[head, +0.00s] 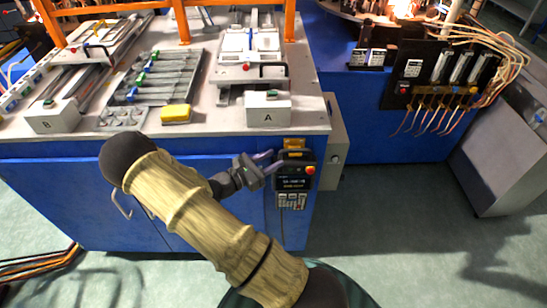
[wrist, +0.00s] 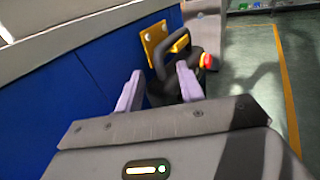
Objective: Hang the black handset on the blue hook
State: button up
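The black handset (head: 295,182), with a screen, keypad and red button, is at the right end of the blue cabinet's front. In the wrist view, the handset (wrist: 186,83) has a black loop handle around or beside a yellow hook (wrist: 180,43) on a yellow plate (wrist: 154,42). The yellow bracket also shows in the head view (head: 293,145). I see no distinct blue hook. My gripper (head: 269,163) is just left of the handset. In the wrist view its purple fingers (wrist: 160,70) are apart, close to the handset; the right finger overlaps it. Contact is unclear.
The blue cabinet (head: 60,200) carries a grey worktop with fixtures, box A (head: 267,108), box B (head: 53,115) and a yellow block (head: 176,114). A grey box (head: 336,143) juts from its right side. Open floor (head: 400,240) lies at right.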

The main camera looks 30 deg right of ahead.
jog(key=shift+d, duration=0.8)
grip_shut()
jog(key=shift+s+a, duration=0.15)
dwell(1.2)
grip_release()
